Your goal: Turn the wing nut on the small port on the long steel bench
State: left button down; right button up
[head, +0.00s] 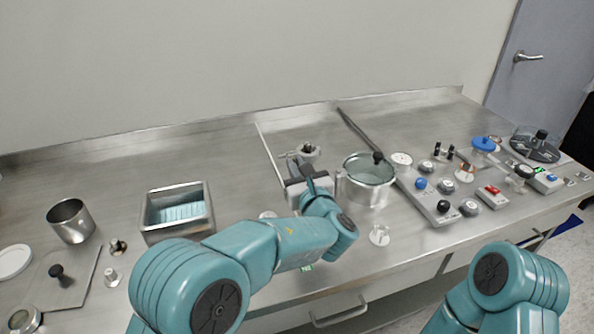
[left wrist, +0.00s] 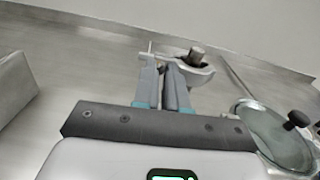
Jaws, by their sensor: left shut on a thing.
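The small port (head: 309,151) stands on the long steel bench (head: 235,150), with a clamp ring around its top. In the left wrist view the port's ring and dark stub (left wrist: 197,58) are just right of my fingertips. My left gripper (head: 297,166) reaches the port from the front. In the left wrist view its two fingers (left wrist: 163,66) are nearly together, shut on the wing nut at the left side of the clamp. The fingers hide most of the wing nut; a thin pin (left wrist: 150,47) shows above them. My right gripper is out of view.
A lidded steel pot (head: 368,183) stands close right of the port. A steel bath (head: 178,210) and a cup (head: 72,221) are at left. Knobs and switch boxes (head: 436,200) crowd the right. The back of the bench is mostly clear.

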pick_arm(q)
jog(key=shift+f+n+b, duration=0.1)
jog(key=shift+n+b, duration=3.1)
jog(key=shift+b, duration=1.9)
jog(key=c, duration=1.5)
grip_release()
jog(key=shift+s, duration=0.1)
